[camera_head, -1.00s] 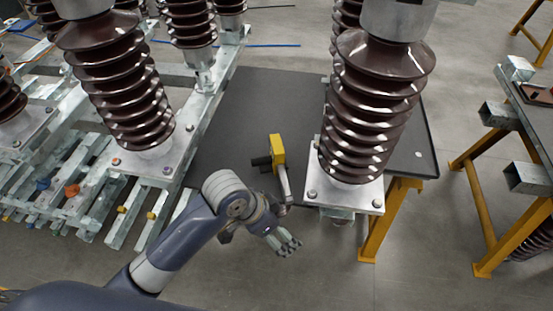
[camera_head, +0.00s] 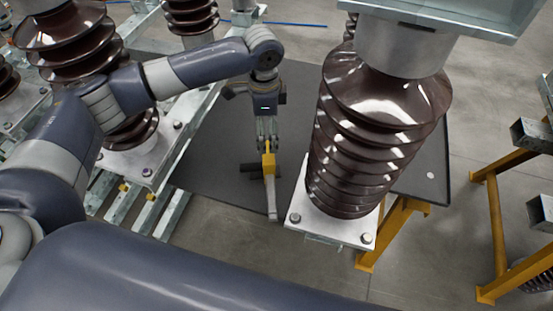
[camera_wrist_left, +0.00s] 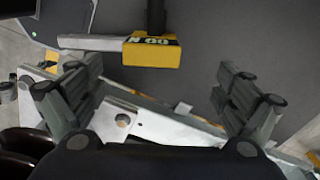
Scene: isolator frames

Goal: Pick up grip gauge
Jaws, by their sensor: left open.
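The grip gauge has a yellow block (camera_head: 268,162), a black handle and a pale grey bar, and is at the dark grey table (camera_head: 215,165). My left gripper (camera_head: 267,143) points down at its yellow end in the head view. In the left wrist view the yellow block (camera_wrist_left: 152,50) lies just beyond the gap between my left gripper's open fingers (camera_wrist_left: 157,74). Nothing is held between them. The fingers partly cover the far end of the gauge in the head view. My right gripper is in neither view.
A large brown ribbed insulator (camera_head: 365,140) on a metal base plate (camera_head: 330,226) stands close to the right of the gauge. Another insulator (camera_head: 75,45) and a metal frame are on the left. A yellow-legged stand (camera_head: 492,225) is at the right, with open floor between.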

